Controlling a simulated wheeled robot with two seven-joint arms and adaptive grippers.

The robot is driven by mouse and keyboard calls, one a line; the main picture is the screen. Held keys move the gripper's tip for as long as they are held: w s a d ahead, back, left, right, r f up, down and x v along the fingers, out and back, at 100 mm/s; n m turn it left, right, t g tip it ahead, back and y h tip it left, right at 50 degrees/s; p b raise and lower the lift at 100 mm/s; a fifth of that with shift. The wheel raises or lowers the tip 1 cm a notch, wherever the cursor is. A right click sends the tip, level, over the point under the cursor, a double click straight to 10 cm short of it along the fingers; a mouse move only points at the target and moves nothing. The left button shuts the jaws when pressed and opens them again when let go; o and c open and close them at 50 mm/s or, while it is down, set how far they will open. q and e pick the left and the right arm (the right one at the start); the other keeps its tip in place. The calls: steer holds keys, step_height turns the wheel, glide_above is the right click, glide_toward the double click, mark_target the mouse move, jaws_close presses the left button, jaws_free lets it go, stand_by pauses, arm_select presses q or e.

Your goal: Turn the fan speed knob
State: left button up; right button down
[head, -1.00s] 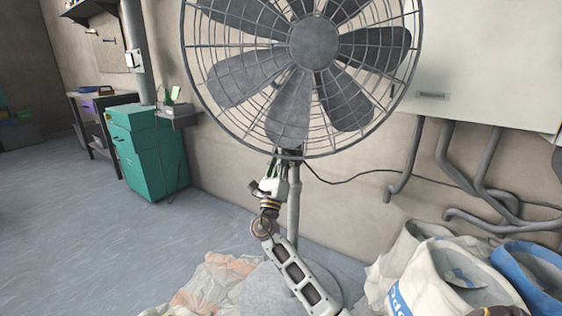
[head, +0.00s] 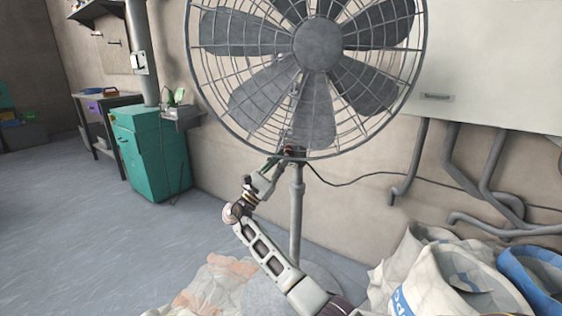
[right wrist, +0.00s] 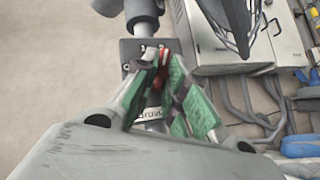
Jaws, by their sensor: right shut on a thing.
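The large grey pedestal fan (head: 316,45) stands against the wall, its round cage filling the upper middle of the head view. My right gripper (head: 280,159) is at the small dark control box just below the cage, at the top of the pole. In the right wrist view my right gripper (right wrist: 163,92) has its green-padded fingers closed on a small red knob (right wrist: 158,82) in front of the dark control plate (right wrist: 129,49). The fingers hide most of the knob, so its setting cannot be read. My left gripper is not in view.
A teal cabinet (head: 150,152) stands at the left by the wall. White sacks (head: 440,280) and a blue-edged one crowd the lower right. A crumpled sheet (head: 215,285) lies by the fan base. Pipes (head: 448,165) and a cable run along the wall. The left floor is clear.

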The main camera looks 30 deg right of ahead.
steer(key=shift+w+r+m+g+y, duration=0.2)
steer(key=shift+m+g+y, duration=0.65)
steer(key=shift+m+g, duration=0.95)
steer(key=shift+w+r+m+g+y, duration=0.2)
steer(key=shift+m+g+y, duration=0.8)
steer(key=shift+m, duration=1.4)
steer(key=shift+w+r+m+g+y, duration=0.1)
steer(key=shift+r+m+g+y, duration=0.15)
steer(key=shift+m+g+y, duration=1.05)
steer(key=shift+m+g+h, duration=0.35)
steer(key=shift+m+g, duration=0.05)
steer(key=shift+m, duration=0.6)
steer(key=c, duration=1.5)
jaws_free()
steer(key=shift+c, duration=0.2)
steer(key=shift+s+d, duration=0.1)
steer(key=shift+a+f, duration=0.2)
steer(key=shift+v, duration=3.65)
